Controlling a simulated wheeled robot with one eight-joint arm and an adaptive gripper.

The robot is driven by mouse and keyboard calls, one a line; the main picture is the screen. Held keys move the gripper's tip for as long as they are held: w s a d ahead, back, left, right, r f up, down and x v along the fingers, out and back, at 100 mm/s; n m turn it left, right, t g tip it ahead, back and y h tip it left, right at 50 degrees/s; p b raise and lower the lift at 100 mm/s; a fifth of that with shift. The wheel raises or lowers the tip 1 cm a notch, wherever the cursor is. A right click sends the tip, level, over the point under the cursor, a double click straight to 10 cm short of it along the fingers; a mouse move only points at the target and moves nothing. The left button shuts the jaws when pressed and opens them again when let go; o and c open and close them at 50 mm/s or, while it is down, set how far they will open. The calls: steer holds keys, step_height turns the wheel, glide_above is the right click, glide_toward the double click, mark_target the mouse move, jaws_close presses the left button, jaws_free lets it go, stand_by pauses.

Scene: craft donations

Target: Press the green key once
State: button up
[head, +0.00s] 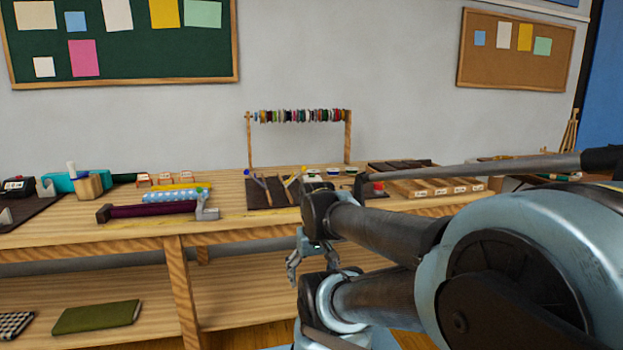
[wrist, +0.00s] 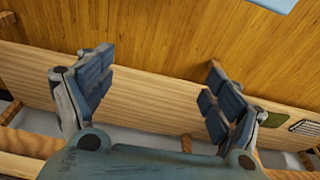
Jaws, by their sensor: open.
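I cannot make out a green key for certain in either view. My gripper (head: 312,262) hangs low in front of the bench, below the tabletop, well right of that device. In the wrist view my gripper (wrist: 160,95) shows both fingers spread wide, with nothing between them. The wrist view shows no keys.
A red-topped item (head: 377,187) stands behind my arm.

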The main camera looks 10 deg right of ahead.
jaws_close()
stand_by(1.3)
